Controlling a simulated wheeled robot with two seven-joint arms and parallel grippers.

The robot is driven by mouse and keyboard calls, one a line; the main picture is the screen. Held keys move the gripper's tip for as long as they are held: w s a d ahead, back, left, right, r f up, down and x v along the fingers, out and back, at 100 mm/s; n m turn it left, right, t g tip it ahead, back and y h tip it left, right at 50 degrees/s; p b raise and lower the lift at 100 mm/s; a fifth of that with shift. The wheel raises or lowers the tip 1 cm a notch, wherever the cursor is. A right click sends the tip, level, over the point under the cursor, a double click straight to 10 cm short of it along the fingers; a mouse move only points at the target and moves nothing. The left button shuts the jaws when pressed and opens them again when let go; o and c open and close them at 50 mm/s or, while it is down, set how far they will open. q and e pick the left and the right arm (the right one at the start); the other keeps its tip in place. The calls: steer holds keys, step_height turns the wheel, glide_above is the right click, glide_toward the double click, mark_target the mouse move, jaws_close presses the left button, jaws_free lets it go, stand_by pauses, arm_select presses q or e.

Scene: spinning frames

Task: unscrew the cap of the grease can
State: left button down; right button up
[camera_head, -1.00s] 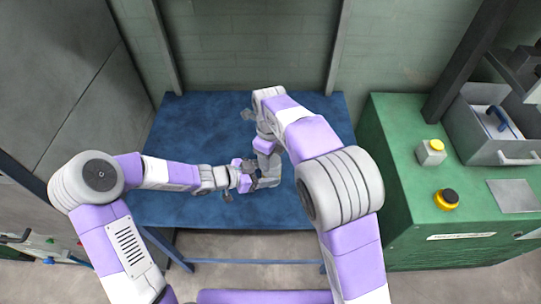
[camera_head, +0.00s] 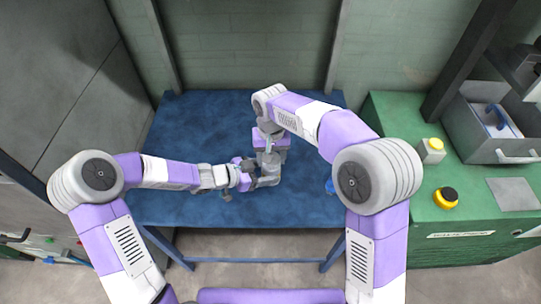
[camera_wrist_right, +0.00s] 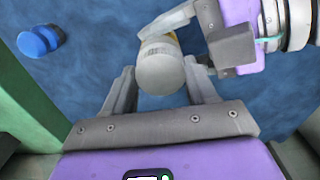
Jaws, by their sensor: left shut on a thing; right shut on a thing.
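The grease can shows in the right wrist view as a pale, ribbed cap (camera_wrist_right: 163,76) with a strip of yellowish body (camera_wrist_right: 166,38) behind it. My right gripper (camera_wrist_right: 160,69) is shut on the cap, with one finger on each side. My left gripper (camera_head: 255,179) comes in from the left and is shut on the can's body; its grey finger also shows at the top of the right wrist view (camera_wrist_right: 170,20). In the head view the right gripper (camera_head: 268,174) is above the left one, and the two grippers largely hide the can.
The blue table (camera_head: 190,130) is mostly clear. A small blue round object (camera_head: 329,186) lies on it to the right, also seen in the right wrist view (camera_wrist_right: 38,41).

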steer(key=n, duration=0.6)
steer(key=shift+d, duration=0.15)
steer(key=n, duration=0.6)
steer(key=shift+w+n, duration=0.1)
steer(key=shift+n, duration=0.2)
steer(key=n, duration=0.6)
steer(key=shift+w, duration=0.15)
steer(key=n, duration=0.3)
steer(key=shift+n, duration=0.4)
steer(key=n, duration=0.3)
steer(key=shift+w+n, duration=0.1)
steer(key=shift+n, duration=0.2)
steer(key=shift+r, duration=0.2)
steer(key=shift+r, duration=1)
